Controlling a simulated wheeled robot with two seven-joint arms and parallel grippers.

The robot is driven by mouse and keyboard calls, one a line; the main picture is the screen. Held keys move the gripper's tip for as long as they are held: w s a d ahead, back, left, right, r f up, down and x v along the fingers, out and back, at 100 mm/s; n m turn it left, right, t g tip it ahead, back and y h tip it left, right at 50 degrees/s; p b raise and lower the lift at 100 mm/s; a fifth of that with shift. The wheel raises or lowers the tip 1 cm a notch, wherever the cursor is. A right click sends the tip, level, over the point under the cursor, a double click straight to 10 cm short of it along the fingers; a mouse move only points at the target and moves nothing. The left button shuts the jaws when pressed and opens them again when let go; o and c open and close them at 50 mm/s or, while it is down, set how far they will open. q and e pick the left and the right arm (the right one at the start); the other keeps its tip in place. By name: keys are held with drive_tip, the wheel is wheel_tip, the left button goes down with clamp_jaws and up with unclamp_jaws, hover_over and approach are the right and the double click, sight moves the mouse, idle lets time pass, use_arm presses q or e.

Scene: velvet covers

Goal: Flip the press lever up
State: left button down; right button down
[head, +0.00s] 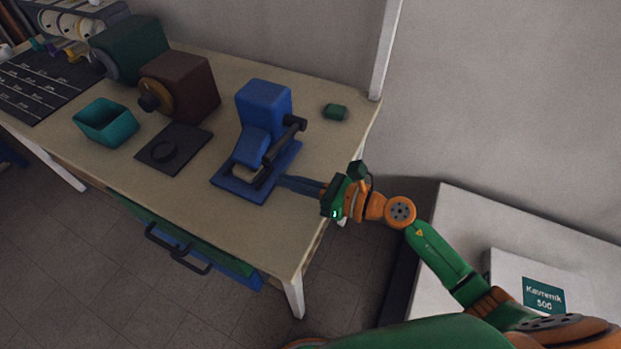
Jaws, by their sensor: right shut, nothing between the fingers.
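The blue press (263,104) stands on its blue base plate (237,188) toward the right end of the table. The press lever (287,138), a dark bar with a knob at its upper end, slants along the right side of the press. My right gripper (281,182) reaches in from the right, shut and empty. Its fingertips are at the right edge of the base plate, in front of and below the lever. I cannot tell whether they touch the plate. My left gripper is not in view.
A small green cylinder (335,111) lies right of the press. A dark pad with a ring (175,148), a teal bin (105,121), a brown machine (181,84) and a green machine (129,47) stand to the left. The table front (240,234) is clear.

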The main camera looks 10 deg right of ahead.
drive_tip(key=shift+x, duration=1.05)
drive_tip(key=r+p, duration=0.3)
drive_tip(key=shift+w+d+r, duration=0.1)
drive_tip(key=shift+d+r, duration=0.2)
drive_tip(key=shift+r, duration=0.1)
drive_tip(key=shift+r, duration=0.1)
drive_tip(key=shift+r+m+p, duration=0.3)
drive_tip(key=shift+m+p, duration=0.1)
